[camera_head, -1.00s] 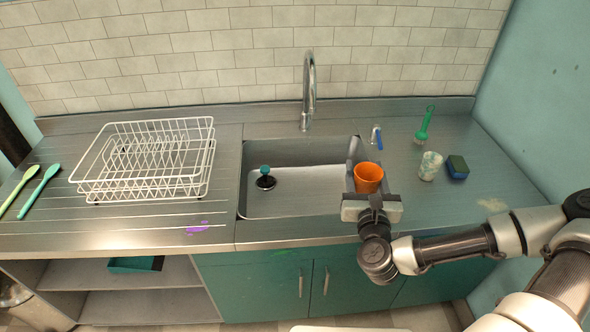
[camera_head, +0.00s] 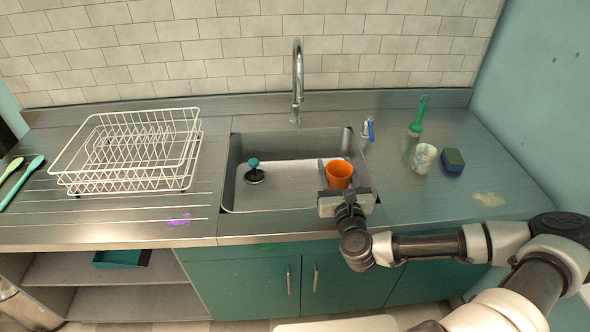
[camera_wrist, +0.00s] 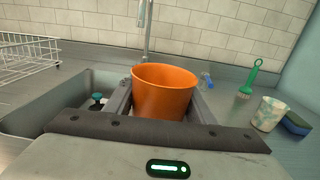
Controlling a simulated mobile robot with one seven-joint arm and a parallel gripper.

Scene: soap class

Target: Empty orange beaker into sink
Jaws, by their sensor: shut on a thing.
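The orange beaker (camera_head: 339,175) is upright, held over the right part of the sink (camera_head: 230,180). My gripper (camera_head: 341,188) is shut on it from the front, at the sink's front right. In the wrist view the beaker (camera_wrist: 163,92) sits between my two fingers, with its rim up and level. Its contents are hidden by its near wall. The sink is a steel basin with a blue-topped plunger-like stopper (camera_head: 254,171) standing in it.
A chrome faucet (camera_head: 297,80) rises behind the sink. A white dish rack (camera_head: 130,150) stands left. On the right counter are a blue-handled item (camera_head: 369,130), a green brush (camera_head: 417,118), a marbled cup (camera_head: 424,157) and a blue-green sponge (camera_head: 453,161).

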